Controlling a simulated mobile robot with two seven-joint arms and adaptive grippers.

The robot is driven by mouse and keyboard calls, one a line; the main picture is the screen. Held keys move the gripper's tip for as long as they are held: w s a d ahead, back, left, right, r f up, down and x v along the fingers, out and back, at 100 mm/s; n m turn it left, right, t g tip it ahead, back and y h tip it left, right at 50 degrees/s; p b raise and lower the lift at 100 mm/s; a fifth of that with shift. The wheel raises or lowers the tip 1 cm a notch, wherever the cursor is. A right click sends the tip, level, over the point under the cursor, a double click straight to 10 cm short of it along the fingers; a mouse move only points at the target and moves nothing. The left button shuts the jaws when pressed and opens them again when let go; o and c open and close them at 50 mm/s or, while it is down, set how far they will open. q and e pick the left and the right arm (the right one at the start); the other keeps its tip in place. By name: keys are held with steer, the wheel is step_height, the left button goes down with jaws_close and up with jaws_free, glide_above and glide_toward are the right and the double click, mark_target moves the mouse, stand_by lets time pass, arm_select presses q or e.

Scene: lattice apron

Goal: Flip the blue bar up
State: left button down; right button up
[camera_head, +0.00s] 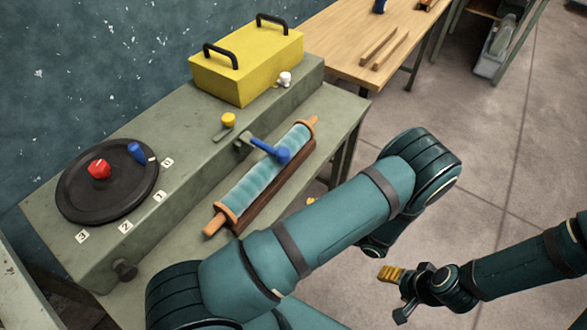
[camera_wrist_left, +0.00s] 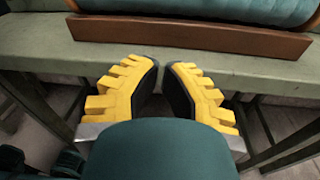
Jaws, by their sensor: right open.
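The blue bar (camera_head: 270,150) is a short lever with a thick blue end. It starts at a small bracket on the front side of the raised grey-green ledge and sticks out over the teal roller, sloping down toward it. I cannot tell whether it touches the roller. My left arm crosses the middle of the head view and hides nearly all of its gripper. In the left wrist view, my left gripper (camera_wrist_left: 162,68) has its yellow fingers slightly apart, nothing between them, in front of the bench edge. My right gripper (camera_head: 396,290) is open and empty over the floor, away from the bench.
The teal roller (camera_head: 262,180) with orange ends lies along the bench (camera_head: 345,112) on a brown base. On the ledge are a black dial (camera_head: 100,205) with red and blue knobs, a yellow knob (camera_head: 228,120), a white knob (camera_head: 284,79) and a yellow box (camera_head: 245,65).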

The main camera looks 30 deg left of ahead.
mark_target(279, 169)
arm_select(q)
steer(key=w, duration=0.1)
steer(key=d+r+t+y, duration=0.1)
steer(key=w+m+t, duration=0.1)
steer(key=shift+w+d+r+y, duration=0.3)
steer(key=shift+w+r, duration=0.05)
steer(key=shift+r, duration=0.05)
steer(key=a, duration=0.6)
steer(key=w+a, duration=0.1)
steer(key=a, duration=0.2)
steer(key=shift+r+b, duration=0.3)
steer(key=shift+b, duration=0.05)
steer(key=r, duration=0.1)
steer(key=a+r, duration=0.1)
steer(key=shift+w+a+r, duration=0.15)
steer(key=shift+w+r, duration=0.15)
steer(key=shift+r, duration=0.1)
steer(key=shift+a+r, duration=0.1)
steer(key=shift+r, duration=0.5)
steer(key=shift+r, duration=0.1)
